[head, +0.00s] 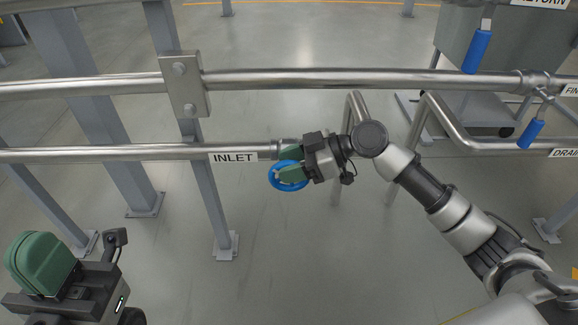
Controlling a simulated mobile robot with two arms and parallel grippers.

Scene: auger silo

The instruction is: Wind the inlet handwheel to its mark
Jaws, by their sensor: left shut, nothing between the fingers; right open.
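The inlet handwheel (287,186) is a small blue ring below the lower pipe, just right of the white INLET label (233,157). My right gripper (284,164) is at the wheel, its green fingers open and overlapping the ring from the right. I cannot tell whether the fingers touch the rim. Part of the wheel is hidden behind the fingers, and no mark on it can be made out. My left gripper (42,262) is at the lower left, shut and empty, well away from the wheel.
Two horizontal pipes (350,79) cross in front on grey posts (207,190). Blue handles (477,51) hang at the right, near the DRAIN label (565,153). A grey wheeled cart (490,75) stands behind. The floor below the pipes is clear between the posts.

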